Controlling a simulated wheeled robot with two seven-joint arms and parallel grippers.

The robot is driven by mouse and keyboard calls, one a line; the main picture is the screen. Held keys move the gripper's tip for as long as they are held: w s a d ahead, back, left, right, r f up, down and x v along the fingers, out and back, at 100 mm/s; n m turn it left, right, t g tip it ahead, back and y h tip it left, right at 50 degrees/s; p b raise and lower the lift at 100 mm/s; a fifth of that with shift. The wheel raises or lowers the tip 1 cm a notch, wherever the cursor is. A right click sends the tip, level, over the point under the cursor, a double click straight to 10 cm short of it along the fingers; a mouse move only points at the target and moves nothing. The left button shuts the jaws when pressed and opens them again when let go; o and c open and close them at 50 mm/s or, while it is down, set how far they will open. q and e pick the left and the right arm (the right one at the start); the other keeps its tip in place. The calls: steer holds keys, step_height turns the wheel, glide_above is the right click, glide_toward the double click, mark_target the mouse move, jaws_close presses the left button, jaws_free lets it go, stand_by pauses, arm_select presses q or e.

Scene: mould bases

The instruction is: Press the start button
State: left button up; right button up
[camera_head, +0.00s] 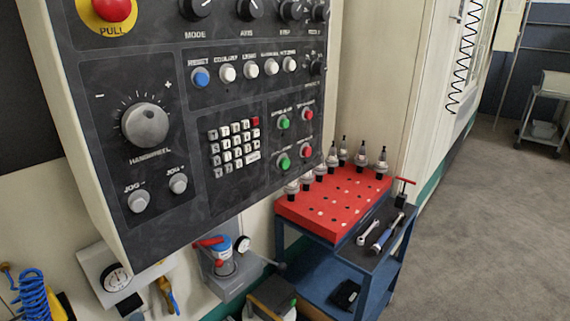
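A dark control panel (185,235) fills the left and centre of the view, tilted. At its lower right are two green buttons, an upper one (283,122) and a lower one (284,162). A red button stands to the right of each, an upper one (307,114) and a lower one (305,150). The small labels above these buttons are too blurred to read surely, so I cannot tell which green button is start. Neither of my grippers shows.
The panel also carries a keypad (234,146), a handwheel (145,125), a blue reset button (200,78) and a red emergency knob (112,8). Below right, a blue cart (350,262) with a red top (335,203) bears several tool holders. Grey floor (480,220) is open at right.

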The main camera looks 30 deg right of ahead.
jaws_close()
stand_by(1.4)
